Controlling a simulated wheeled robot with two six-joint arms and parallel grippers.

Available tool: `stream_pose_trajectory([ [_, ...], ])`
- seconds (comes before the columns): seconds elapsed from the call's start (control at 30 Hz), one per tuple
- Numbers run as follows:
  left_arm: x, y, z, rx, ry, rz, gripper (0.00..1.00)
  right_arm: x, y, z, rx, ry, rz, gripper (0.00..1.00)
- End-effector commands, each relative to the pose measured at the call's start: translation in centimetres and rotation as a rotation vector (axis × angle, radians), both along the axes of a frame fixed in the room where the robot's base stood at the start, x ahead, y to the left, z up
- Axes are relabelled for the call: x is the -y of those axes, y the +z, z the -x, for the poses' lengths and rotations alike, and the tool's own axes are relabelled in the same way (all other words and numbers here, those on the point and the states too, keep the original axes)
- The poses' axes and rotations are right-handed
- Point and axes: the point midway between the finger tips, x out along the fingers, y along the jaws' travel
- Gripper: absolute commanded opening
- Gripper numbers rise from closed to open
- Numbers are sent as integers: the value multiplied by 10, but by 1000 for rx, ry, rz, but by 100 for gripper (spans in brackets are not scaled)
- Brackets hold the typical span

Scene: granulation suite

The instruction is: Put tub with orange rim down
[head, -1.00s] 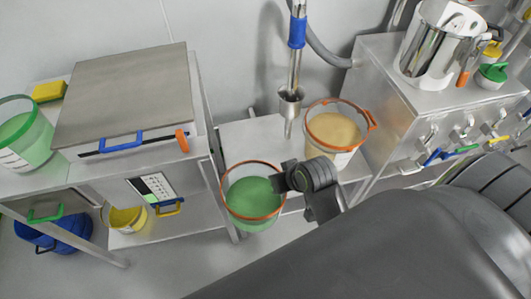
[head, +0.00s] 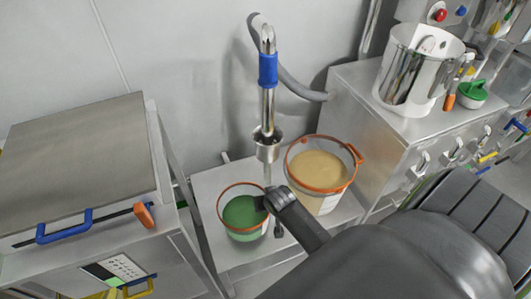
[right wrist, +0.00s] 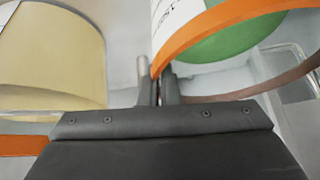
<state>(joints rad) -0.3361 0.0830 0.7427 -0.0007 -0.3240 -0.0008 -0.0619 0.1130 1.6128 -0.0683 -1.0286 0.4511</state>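A clear tub with an orange rim and green contents (head: 243,229) is at the left part of a low steel table (head: 208,181) in the head view. My right gripper (head: 266,201) is shut on the right side of its rim. In the right wrist view the orange rim (right wrist: 215,27) runs between the fingertips (right wrist: 158,88). The tub looks upright; I cannot tell whether its base touches the table. A second orange-rimmed tub, with beige contents (head: 318,172), stands on the table to the right and shows in the wrist view (right wrist: 52,55). My left gripper is out of view.
A steel probe with a blue band (head: 268,70) comes down between and behind the two tubs. A steel cabinet with a blue handle (head: 64,226) stands at left. A bench at right carries a steel pot (head: 402,75) and a green-lidded container (head: 472,93).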

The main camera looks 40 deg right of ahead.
Motion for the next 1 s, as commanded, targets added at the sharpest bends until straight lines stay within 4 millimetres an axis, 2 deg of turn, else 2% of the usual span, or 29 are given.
stream_pose_trajectory([
  [0.3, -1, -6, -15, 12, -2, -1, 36, -1, -35, -1, 4, 1, -2, 0],
  [0.47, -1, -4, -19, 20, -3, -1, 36, -1, -38, -2, 7, 1, -1, 0],
  [0.73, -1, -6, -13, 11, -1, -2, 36, -1, -40, -2, 6, 1, -2, 0],
  [0.9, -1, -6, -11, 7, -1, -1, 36, 0, -42, 0, 0, 1, 0, 22],
  [1.0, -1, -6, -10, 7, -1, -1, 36, 0, -42, 0, 0, 1, 0, 24],
])
